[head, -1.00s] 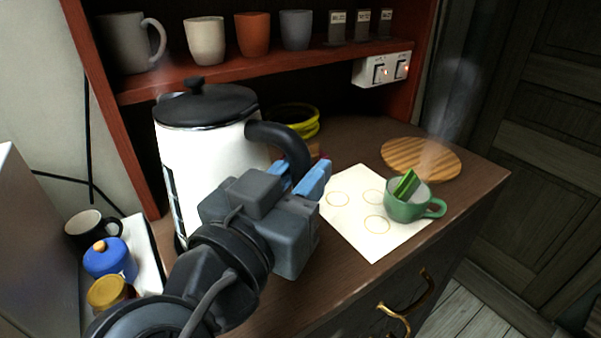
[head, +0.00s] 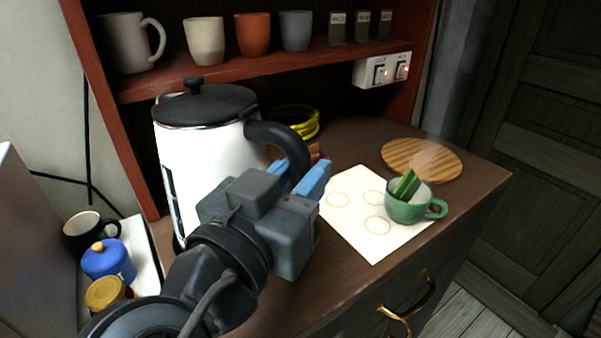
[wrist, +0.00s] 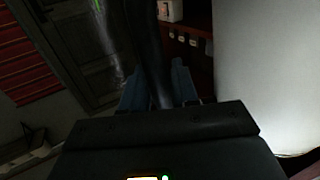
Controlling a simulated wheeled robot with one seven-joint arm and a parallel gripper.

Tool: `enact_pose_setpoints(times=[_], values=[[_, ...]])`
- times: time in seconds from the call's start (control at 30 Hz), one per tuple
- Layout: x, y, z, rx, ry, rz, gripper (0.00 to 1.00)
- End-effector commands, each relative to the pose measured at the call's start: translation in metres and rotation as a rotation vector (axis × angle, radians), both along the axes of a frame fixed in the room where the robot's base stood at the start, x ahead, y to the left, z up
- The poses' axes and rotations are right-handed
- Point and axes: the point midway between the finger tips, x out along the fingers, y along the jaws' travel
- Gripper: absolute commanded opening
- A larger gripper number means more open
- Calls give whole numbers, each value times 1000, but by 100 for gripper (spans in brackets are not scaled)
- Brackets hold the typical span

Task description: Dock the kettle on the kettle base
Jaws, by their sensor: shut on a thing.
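The white kettle (head: 205,165) with a black lid stands upright at the left of the counter in the head view. My gripper (head: 298,176) has its blue fingers shut on the kettle's black handle (head: 290,146). In the wrist view the dark handle (wrist: 152,60) runs between the fingers (wrist: 160,88), and the pale kettle body (wrist: 265,65) fills the right side. The kettle's underside is mostly hidden by my arm. I cannot make out the kettle base, nor tell whether the kettle touches anything below.
A green cup (head: 408,208) stands on a white sheet (head: 350,220) to the right, near a round wooden board (head: 420,158). Yellow rings (head: 305,124) lie behind the kettle. A shelf (head: 270,66) with cups runs above. Jars (head: 108,262) and a dark mug (head: 90,228) stand at left.

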Motion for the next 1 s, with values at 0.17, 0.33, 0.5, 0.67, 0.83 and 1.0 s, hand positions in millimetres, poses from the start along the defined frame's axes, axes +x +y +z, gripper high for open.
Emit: enact_pose_setpoints(times=[0.17, 0.33, 0.5, 0.67, 0.83, 1.0], values=[[0, 0, -1, 4, -6, 0, 0], [0, 0, -4, 4, -6, 0, 0], [0, 0, -6, 4, -6, 0, 0], [0, 0, -9, 4, -6, 0, 0], [0, 0, -9, 3, -5, 0, 37], [0, 0, -10, 2, -3, 0, 40]])
